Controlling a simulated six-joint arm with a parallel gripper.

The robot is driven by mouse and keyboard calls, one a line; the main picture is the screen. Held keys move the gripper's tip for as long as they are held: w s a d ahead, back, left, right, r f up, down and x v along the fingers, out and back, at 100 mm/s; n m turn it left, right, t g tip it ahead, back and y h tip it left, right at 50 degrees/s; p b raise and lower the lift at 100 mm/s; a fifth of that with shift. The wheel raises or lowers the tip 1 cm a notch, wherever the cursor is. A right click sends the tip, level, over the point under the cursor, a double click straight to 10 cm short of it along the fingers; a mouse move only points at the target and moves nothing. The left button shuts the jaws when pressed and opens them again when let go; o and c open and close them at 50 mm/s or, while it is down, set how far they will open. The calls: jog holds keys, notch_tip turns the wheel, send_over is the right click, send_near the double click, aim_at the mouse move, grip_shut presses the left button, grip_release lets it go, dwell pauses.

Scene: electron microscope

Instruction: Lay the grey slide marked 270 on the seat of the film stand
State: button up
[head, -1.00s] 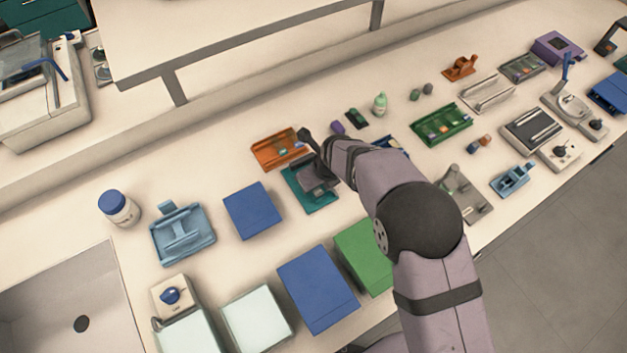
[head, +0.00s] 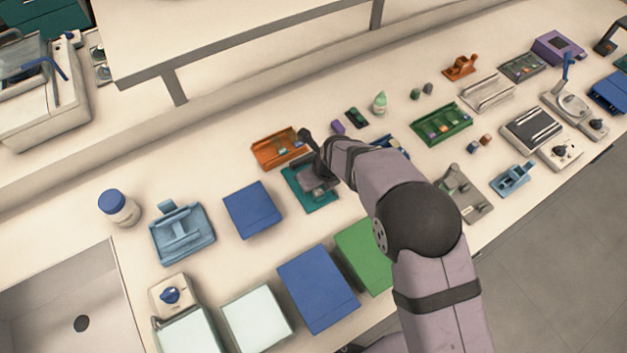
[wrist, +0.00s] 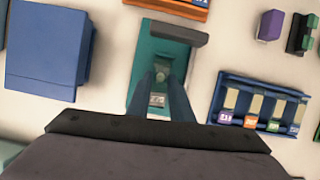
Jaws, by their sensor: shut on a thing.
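The film stand appears to be the teal stand (wrist: 148,52) with a grey bar across its far end, straight ahead in the wrist view. Its teal base also shows in the head view (head: 318,204). My gripper (wrist: 160,88) is over the near part of the stand, its fingers pointing at it. It is shut on a small grey slide (wrist: 157,100), whose pale marked end shows between the fingers. The marking is too small to read surely. Whether the slide touches the seat cannot be told; my wrist and fingers hide part of the stand.
A blue rack (wrist: 217,98) with several coloured-label slides stands right of the stand. A blue box (wrist: 45,45) is at left. An orange tray (head: 270,153) lies just behind the stand. Purple and green small pieces (wrist: 270,25) are at far right. Bare bench separates them.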

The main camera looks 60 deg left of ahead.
aim_at(319, 193)
dwell(0.3)
jog(key=o, duration=0.8)
jog(key=shift+c, duration=0.2)
jog(key=shift+b+v, duration=0.8)
jog(key=shift+v, duration=2.8)
